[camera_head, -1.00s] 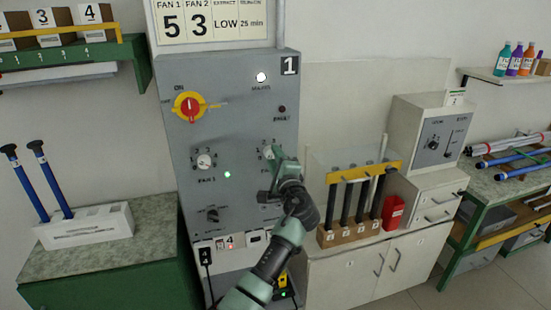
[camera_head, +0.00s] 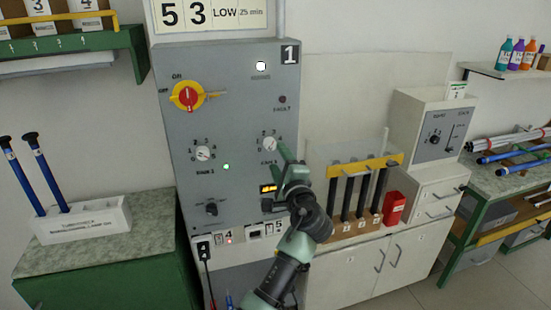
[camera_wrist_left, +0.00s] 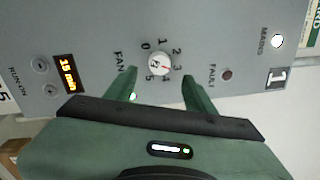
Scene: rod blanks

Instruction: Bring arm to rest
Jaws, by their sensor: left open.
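My left gripper (camera_head: 284,150) is in front of the grey control panel (camera_head: 235,110), just right of and below the second fan knob (camera_head: 269,144). In the left wrist view my left gripper (camera_wrist_left: 160,80) is open, with its two green fingers apart and nothing between them. The round fan knob (camera_wrist_left: 159,64), with a scale from 0 to 5, shows beyond the fingertips and looks clear of them. My left wrist and forearm come up from the bottom of the head view. My right gripper is not in view.
An orange display (camera_wrist_left: 68,73) reads 15 min. A red-and-yellow switch (camera_head: 187,96) sits at the panel's upper left. A wooden rack (camera_head: 350,226) with dark rods and a red container (camera_head: 394,208) stand right of my arm. A white holder (camera_head: 82,220) with blue rods stands left.

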